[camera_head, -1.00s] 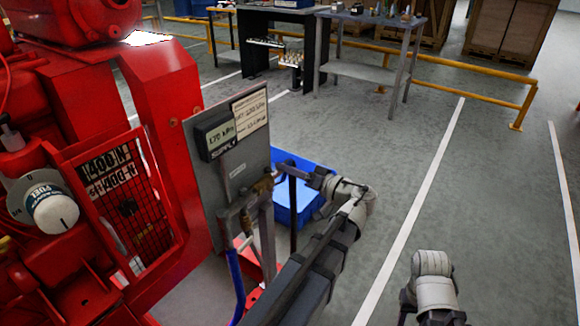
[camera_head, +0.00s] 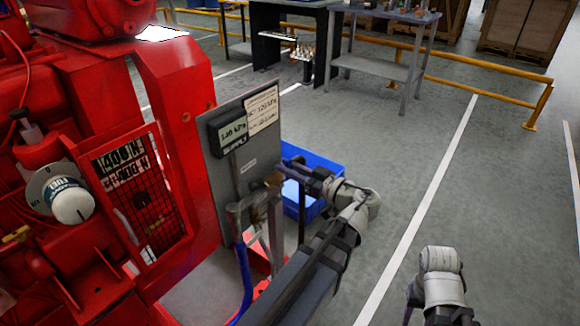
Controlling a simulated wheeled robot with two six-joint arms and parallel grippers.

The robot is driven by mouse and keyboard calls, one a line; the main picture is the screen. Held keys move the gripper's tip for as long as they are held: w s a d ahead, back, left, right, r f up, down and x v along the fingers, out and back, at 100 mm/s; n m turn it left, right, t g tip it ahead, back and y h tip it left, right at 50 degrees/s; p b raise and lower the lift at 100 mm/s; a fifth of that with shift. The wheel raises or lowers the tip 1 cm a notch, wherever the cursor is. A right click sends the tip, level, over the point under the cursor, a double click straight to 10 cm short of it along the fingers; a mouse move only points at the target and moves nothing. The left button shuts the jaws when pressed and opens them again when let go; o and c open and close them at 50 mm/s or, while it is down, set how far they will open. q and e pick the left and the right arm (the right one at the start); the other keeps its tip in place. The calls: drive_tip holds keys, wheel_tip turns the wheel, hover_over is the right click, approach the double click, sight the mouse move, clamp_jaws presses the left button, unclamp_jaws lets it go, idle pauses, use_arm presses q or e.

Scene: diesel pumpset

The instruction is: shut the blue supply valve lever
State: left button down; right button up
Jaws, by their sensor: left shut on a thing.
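A grey panel (camera_head: 236,178) stands beside the red engine, with brass valve fittings and piping (camera_head: 250,210) at its lower front. A blue tube (camera_head: 244,275) curves down below the fittings. My left gripper (camera_head: 276,182) reaches in from the right at the panel's lower right edge, beside the fittings. It is shut on what I take to be the supply valve lever. The fingers and fittings hide most of the lever, and its exact angle cannot be told. My right arm shows at the lower right; its fingers are out of view.
A small display (camera_head: 229,132) and a white label (camera_head: 262,109) are on the panel. A blue bin (camera_head: 318,163) sits on the floor behind it. The red engine (camera_head: 180,130) fills the left. A grey table (camera_head: 385,68) and yellow rail (camera_head: 480,88) stand behind. Floor to the right is clear.

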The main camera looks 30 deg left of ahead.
use_arm(q)
drive_tip(key=shift+s+f, duration=0.1)
drive_tip(key=shift+s, duration=0.05)
drive_tip(key=c, duration=0.7)
unclamp_jaws()
drive_tip(key=shift+s+d, duration=0.15)
drive_tip(key=shift+d, duration=1.85)
drive_tip(key=shift+s+d, duration=0.1)
drive_tip(key=shift+d, duration=1.85)
